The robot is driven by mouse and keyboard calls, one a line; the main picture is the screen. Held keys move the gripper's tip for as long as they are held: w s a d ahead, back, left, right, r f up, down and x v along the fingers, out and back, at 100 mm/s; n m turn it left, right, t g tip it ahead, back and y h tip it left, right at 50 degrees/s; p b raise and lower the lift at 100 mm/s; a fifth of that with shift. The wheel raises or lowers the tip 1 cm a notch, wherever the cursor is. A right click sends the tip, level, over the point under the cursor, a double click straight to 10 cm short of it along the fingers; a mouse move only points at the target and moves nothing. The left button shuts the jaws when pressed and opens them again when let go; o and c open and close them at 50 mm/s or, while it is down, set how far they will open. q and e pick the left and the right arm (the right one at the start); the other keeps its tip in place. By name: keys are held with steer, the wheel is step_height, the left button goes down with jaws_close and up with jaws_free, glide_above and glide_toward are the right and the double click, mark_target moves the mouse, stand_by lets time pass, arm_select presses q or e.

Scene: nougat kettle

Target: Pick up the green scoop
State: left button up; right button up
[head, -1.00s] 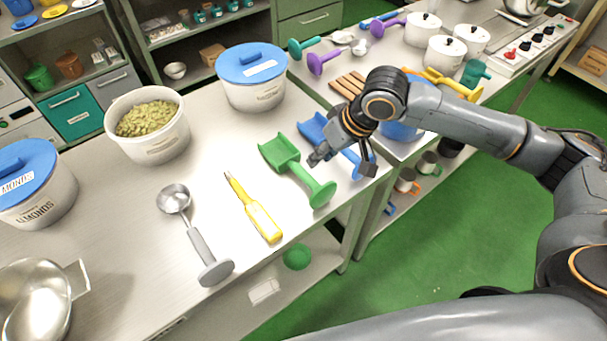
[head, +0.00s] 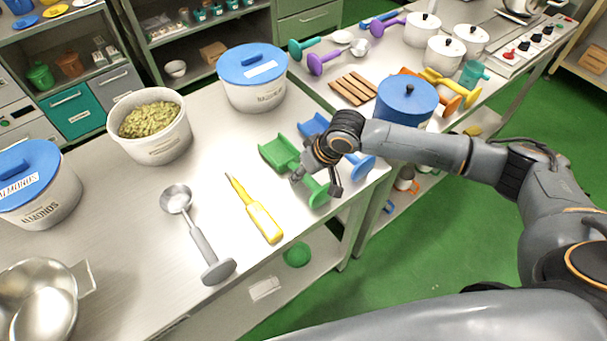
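The green scoop (head: 277,152) lies on the metal table, its tray-shaped head toward the back left and its round handle end toward the front right. My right gripper (head: 316,187) is over the scoop's handle, with its fingers spread, one on each side of the handle. The fingers and wrist hide part of the handle. I cannot tell whether they touch it. My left gripper is not in view.
A blue scoop (head: 314,124) lies close behind, partly hidden by my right arm. A yellow-handled tool (head: 262,221) and a grey-handled metal scoop (head: 203,245) lie to the left. Lidded tubs and a nut-filled tub (head: 160,150) stand farther back and left.

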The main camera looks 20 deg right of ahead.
steer(key=shift+c, duration=0.5)
jaws_close()
steer(key=shift+r, duration=0.15)
steer(key=shift+r, duration=0.25)
step_height(320, 180, up, 2)
steer(key=shift+r+b, duration=0.1)
steer(key=shift+b, duration=0.5)
steer(key=s+a+r+p, duration=0.3)
steer(key=s+r+p, duration=0.1)
steer(key=s+r, duration=0.9)
step_height(320, 180, up, 2)
steer(key=shift+s+a+r+p, duration=0.1)
steer(key=shift+s+a+p, duration=0.2)
steer(key=shift+a+p, duration=0.1)
